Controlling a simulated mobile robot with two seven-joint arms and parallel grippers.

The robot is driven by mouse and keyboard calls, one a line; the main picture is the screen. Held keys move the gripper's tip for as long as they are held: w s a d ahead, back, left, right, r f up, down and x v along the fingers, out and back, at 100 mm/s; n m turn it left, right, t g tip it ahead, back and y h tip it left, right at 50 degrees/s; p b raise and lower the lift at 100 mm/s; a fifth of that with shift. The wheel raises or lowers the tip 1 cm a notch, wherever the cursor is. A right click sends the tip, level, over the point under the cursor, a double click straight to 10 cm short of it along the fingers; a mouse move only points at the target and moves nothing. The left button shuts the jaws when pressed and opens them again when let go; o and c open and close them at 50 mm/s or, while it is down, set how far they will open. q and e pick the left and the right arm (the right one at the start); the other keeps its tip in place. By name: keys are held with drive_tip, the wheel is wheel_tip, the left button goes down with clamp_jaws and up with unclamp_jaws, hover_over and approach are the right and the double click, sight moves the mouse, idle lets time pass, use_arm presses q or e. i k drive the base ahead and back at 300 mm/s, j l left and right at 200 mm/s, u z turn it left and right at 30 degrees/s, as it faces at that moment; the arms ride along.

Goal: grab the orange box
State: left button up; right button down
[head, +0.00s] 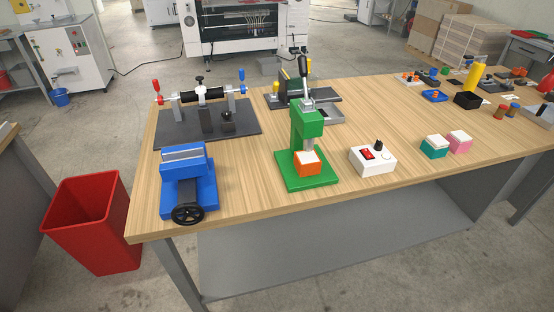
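The orange box (308,167) is small, with a white top. It sits on the green base plate of a green press (305,128), directly under the press's ram. The press's column stands behind the box, and its lever points up. The front and top of the box show; part of its top is under the ram. Neither of my grippers is in view.
A white switch box (373,159) stands right of the press, then a teal box (434,147) and a pink box (459,141). A blue vise (187,184) is at the left. A black fixture plate (170,134) lies behind it. The table front (262,200) is clear.

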sight(306, 170)
drive_tip(key=i+l+u, duration=0.15)
drive_tip(key=l+u, duration=0.2)
drive_tip(key=l, duration=0.3)
drive_tip(key=l+u, duration=0.35)
drive_tip(key=l, duration=0.25)
drive_tip(key=l+u, duration=0.35)
drive_tip(key=l, duration=0.35)
